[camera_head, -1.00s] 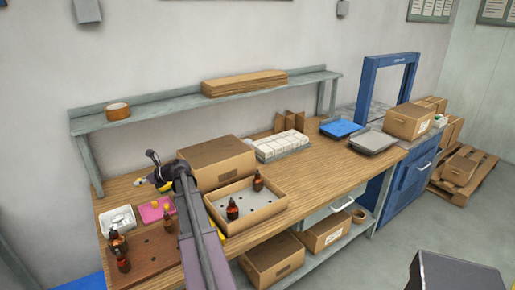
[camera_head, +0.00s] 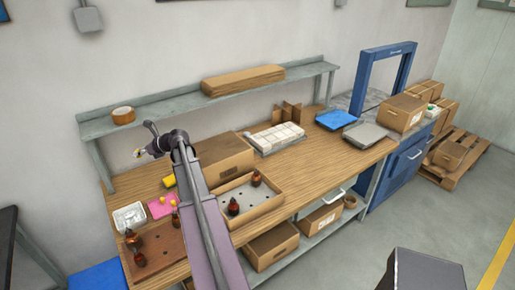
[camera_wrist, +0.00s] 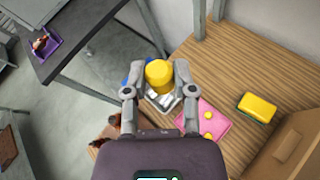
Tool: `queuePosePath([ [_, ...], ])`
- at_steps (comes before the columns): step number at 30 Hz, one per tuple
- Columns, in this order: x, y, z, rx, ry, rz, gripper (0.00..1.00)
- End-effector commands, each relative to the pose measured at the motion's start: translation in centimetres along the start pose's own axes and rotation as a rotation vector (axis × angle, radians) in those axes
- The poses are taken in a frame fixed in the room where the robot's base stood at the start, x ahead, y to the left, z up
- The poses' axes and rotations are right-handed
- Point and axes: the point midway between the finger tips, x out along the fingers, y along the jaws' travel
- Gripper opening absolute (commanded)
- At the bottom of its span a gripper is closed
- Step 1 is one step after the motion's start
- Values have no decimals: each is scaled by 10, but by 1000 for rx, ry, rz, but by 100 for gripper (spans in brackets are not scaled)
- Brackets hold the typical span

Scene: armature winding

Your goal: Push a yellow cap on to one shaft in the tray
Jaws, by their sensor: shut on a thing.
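My gripper (camera_wrist: 158,82) is shut on a yellow cap (camera_wrist: 159,73), which sits between the fingertips in the wrist view. In the head view my gripper (camera_head: 140,153) is raised above the left end of the bench. Brown armatures stand in the cardboard tray (camera_head: 262,211) with a holed floor, one at its front left (camera_head: 233,208) and one at its back right (camera_head: 256,178). More brown armatures (camera_head: 133,239) stand on a brown holed board at the front left. Their shaft tips are too small to make out. Other yellow caps (camera_wrist: 207,138) lie on a pink mat (camera_wrist: 190,107).
A white tray (camera_head: 129,217) lies left of the pink mat. A yellow block (camera_wrist: 257,107) lies beside a closed cardboard box (camera_head: 223,158). A shelf (camera_head: 180,106) with a tape roll runs behind the bench. Bare wood shows between the box and the shelf.

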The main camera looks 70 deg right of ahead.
Motion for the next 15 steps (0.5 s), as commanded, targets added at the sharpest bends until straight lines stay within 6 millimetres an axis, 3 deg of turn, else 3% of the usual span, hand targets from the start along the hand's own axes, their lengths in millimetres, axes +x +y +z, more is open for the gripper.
queuePosePath([
  [1,-6,4,15,0,0,0,19],
  [6,-14,8,33,0,0,0,19],
  [15,-18,10,43,0,0,0,19],
])
